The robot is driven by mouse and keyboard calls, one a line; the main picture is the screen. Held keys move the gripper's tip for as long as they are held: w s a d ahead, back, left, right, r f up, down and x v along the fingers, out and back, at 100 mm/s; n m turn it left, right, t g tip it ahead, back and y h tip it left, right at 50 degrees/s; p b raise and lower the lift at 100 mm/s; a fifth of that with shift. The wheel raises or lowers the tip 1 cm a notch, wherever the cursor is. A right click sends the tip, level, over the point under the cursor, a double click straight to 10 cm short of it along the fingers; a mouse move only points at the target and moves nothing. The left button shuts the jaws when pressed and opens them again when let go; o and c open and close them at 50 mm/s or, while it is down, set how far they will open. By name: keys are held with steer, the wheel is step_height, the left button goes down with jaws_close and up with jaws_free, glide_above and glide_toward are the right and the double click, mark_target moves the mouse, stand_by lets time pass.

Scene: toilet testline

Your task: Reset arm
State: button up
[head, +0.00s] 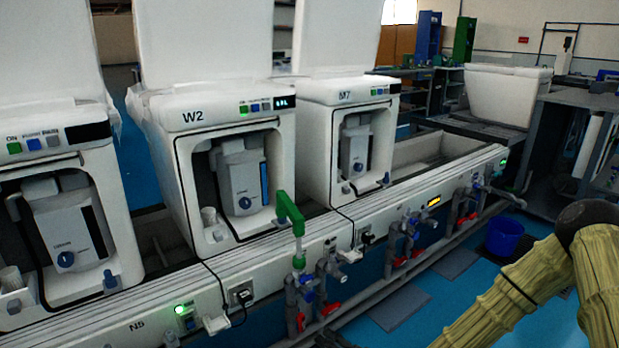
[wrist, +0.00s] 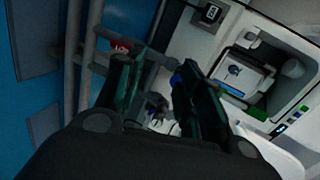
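My gripper (wrist: 160,72) shows in the wrist view with two dark green fingers apart and nothing clearly held between them. Pipes and valve parts show beyond the fingers. A white test unit (wrist: 285,60) stands tilted in the picture to the right of the fingers. In the head view, my arm (head: 540,275) in a khaki sleeve bends at the lower right, to the right of the test bench (head: 375,205). The gripper itself is out of the head view.
Valves with red handles (head: 331,308) and pipes line the front. A blue bucket (head: 504,236) and dark mats (head: 400,306) are on the blue floor.

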steer(key=s+d+f+n+g+h, duration=0.2)
steer(key=s+f+g, duration=0.1)
steer(key=s+f, duration=0.5)
steer(key=s+d+f+n+g+h, duration=0.2)
steer(key=s+f+n+g, duration=0.15)
steer(key=s+f, duration=0.55)
steer(key=s+d+n+g+h, duration=0.25)
steer(key=s+d, duration=0.35)
steer(key=s, duration=0.3)
steer(key=s+d+n+g+h, duration=0.1)
steer(key=s+d+g+h, duration=0.2)
steer(key=s+d, duration=0.5)
step_height(320, 180, up, 29)
steer(key=s+a+p, duration=0.1)
steer(key=p, duration=2.8)
steer(key=shift+r+p, duration=0.2)
steer(key=shift+p, duration=0.1)
steer(key=shift+s+a, duration=0.1)
